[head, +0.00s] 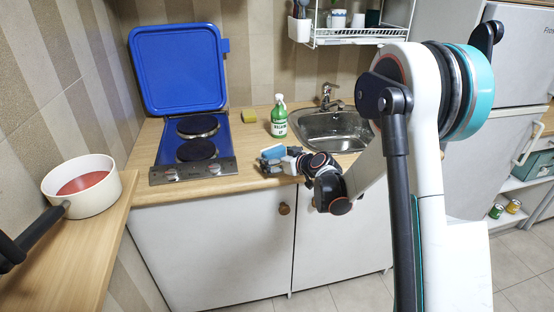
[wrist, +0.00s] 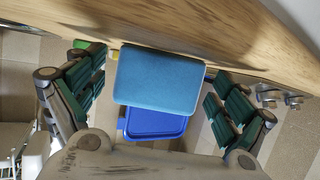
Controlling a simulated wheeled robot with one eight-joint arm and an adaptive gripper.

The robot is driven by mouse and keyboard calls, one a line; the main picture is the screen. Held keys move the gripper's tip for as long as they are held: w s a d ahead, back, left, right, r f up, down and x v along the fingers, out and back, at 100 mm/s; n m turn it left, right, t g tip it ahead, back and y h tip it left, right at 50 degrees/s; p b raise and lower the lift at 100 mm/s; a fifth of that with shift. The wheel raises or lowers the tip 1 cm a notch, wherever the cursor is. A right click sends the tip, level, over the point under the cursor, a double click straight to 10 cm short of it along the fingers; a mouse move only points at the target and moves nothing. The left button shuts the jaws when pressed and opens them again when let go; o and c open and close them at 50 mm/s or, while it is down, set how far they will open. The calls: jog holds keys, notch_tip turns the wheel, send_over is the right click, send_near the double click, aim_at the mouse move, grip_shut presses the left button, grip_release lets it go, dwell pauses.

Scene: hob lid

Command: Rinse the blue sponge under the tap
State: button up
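The blue sponge (head: 273,151) lies at the front edge of the wooden counter, left of the sink (head: 340,141). In the wrist view the sponge (wrist: 158,78) fills the middle, its broad face toward the camera. My gripper (head: 272,161) is at the sponge, low over the counter edge. In the wrist view my gripper (wrist: 158,84) is open, with one dark green finger pad on each side of the sponge and small gaps between. The metal tap (head: 326,96) stands behind the sink basin. I cannot see whether water runs.
A pot (head: 96,202) sits on the left counter. A dish rack (head: 360,36) hangs above the sink.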

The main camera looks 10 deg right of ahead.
jog(key=shift+r, duration=0.15)
jog(key=shift+s+d+r+p, duration=0.1)
jog(key=shift+s+r+p, duration=0.05)
jog(key=shift+s+p, duration=0.15)
jog(key=p+v, duration=0.3)
jog(key=v, duration=0.8)
jog(key=shift+s+d, duration=0.1)
